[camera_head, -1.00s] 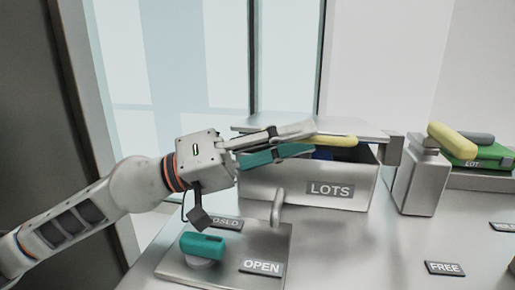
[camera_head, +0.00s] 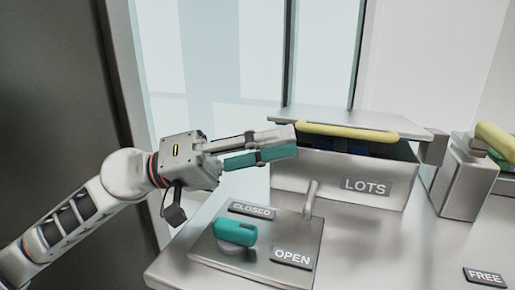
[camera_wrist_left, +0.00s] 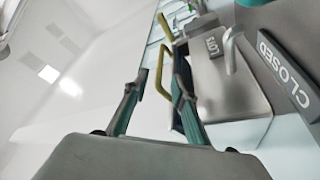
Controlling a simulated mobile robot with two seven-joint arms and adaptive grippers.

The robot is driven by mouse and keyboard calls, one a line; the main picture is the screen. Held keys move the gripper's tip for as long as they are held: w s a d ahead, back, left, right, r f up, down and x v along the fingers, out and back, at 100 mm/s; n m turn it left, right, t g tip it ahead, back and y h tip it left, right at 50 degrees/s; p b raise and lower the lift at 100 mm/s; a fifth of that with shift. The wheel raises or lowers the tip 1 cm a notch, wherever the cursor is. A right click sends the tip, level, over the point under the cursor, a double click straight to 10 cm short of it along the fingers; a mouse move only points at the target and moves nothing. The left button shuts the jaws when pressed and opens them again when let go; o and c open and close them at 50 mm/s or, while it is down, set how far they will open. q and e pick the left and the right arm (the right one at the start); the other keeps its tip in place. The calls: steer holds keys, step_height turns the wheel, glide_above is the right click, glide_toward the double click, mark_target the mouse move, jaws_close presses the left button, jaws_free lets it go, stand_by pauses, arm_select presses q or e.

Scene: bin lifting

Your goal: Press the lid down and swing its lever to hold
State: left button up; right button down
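The metal bin (camera_head: 318,177) labelled LOTS stands at centre right in the head view. Its flat lid (camera_head: 352,116) is raised at the front, with a dark gap below. A yellow handle (camera_head: 362,133) runs along the lid's front edge. My left gripper (camera_head: 294,142) is at the handle's left end, its fingers apart with nothing seen between them. In the left wrist view the fingers (camera_wrist_left: 157,97) are spread, and the yellow handle (camera_wrist_left: 160,62) lies beyond them. A teal lever (camera_head: 235,231) sits on a metal plate between the CLOSED and OPEN signs. My right gripper is out of view.
A bent metal post (camera_head: 309,198) stands on the plate before the bin. A metal block (camera_head: 464,183) stands right of the bin, with a yellow item (camera_head: 496,140) behind it. A FREE sign (camera_head: 484,277) lies on the table.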

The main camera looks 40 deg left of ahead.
arm_select(q)
steer(key=shift+v, duration=1.45)
